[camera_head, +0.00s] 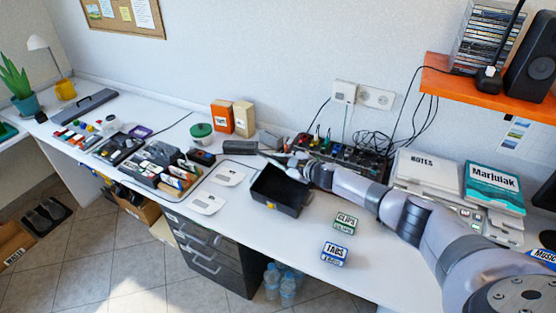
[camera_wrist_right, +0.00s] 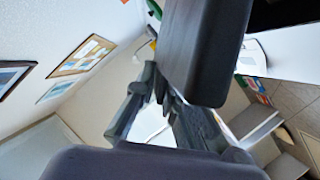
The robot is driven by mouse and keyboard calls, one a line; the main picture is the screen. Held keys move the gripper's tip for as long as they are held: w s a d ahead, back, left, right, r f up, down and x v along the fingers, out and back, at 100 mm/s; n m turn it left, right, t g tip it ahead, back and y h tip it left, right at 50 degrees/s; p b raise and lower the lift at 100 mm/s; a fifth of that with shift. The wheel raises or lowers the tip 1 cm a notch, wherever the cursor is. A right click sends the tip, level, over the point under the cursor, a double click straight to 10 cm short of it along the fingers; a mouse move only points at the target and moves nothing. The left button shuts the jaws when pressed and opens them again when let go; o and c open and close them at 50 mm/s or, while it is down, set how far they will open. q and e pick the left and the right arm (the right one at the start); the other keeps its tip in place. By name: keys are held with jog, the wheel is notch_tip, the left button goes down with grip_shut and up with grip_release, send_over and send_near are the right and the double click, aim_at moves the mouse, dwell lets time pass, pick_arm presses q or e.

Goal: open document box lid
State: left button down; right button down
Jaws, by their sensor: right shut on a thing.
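The document box (camera_head: 292,209) is a black box with a yellow latch on its front, standing near the table's front edge in the head view. Its top is uncovered and I see into its dark inside. My right gripper (camera_head: 287,158) is just behind the box's back edge, with its arm coming in from the right. In the right wrist view, a dark flat slab, which looks like the box's lid (camera_wrist_right: 205,45), lies right at the fingers of my right gripper (camera_wrist_right: 165,95). The exact grip is hard to see. My left gripper is not in view.
A blue tabs tin (camera_head: 334,254) and a green clips tin (camera_head: 345,222) lie right of the box. White devices (camera_head: 207,204) lie on its left. A cable-filled black unit (camera_head: 345,158) and a notes box (camera_head: 425,178) stand behind. An orange shelf (camera_head: 480,90) overhangs the right.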

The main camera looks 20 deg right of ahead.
dwell(0.3)
jog(key=c, duration=1.8)
grip_release()
jog(key=shift+r, duration=0.1)
jog(key=shift+s+d+r+p, duration=0.1)
jog(key=shift+s+r+p, duration=0.05)
jog(key=shift+s+p, duration=0.45)
jog(key=shift+p+v, duration=4.55)
jog(key=shift+v, duration=4.85)
